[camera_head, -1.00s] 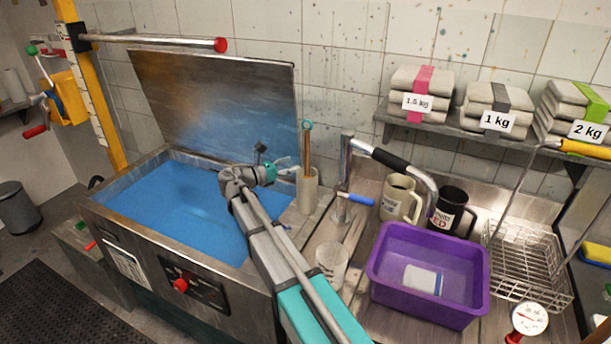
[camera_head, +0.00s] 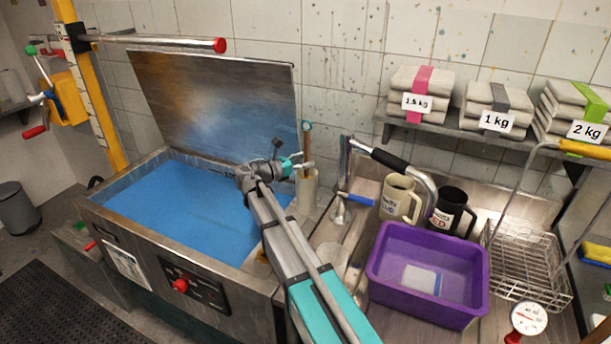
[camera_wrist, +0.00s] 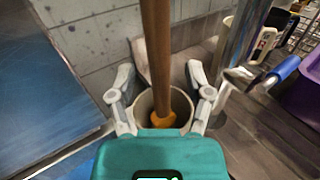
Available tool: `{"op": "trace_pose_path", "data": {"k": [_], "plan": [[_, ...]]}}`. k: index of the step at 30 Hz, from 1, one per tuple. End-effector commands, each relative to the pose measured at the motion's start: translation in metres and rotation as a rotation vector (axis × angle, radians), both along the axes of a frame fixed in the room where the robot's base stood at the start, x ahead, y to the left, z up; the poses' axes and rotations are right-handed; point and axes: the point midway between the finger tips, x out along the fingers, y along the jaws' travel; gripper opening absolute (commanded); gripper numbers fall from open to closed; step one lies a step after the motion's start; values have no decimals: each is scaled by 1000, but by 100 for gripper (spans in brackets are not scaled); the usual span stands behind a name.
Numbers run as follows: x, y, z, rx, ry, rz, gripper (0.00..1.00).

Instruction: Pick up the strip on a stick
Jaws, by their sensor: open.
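A brown wooden stick (camera_head: 306,138) with a teal ring at its top stands upright in a cream cup (camera_head: 307,192) beside the blue vat. In the wrist view the stick (camera_wrist: 157,45) runs down into the cup (camera_wrist: 181,106) and ends in an orange piece inside it. I cannot make out a separate strip. My gripper (camera_head: 299,163) is at the stick, just above the cup's rim. In the wrist view my gripper (camera_wrist: 159,72) is open, with one finger on each side of the stick and a gap to each.
The blue-filled vat (camera_head: 185,205) with its raised lid (camera_head: 215,100) is on the left. A metal tap (camera_head: 345,170) with a blue lever stands close right of the cup. Mugs (camera_head: 397,198), a purple tub (camera_head: 428,300) and a wire rack (camera_head: 520,262) are farther right.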

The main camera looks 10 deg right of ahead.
Motion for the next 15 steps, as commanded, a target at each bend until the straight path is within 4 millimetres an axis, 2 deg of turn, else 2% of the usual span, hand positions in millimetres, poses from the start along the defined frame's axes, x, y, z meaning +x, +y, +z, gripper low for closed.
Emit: {"op": "trace_pose_path", "data": {"k": [4,15], "plan": [[3,-9,0,0,0,0,65],[4,-9,0,0,0,1,65]]}}
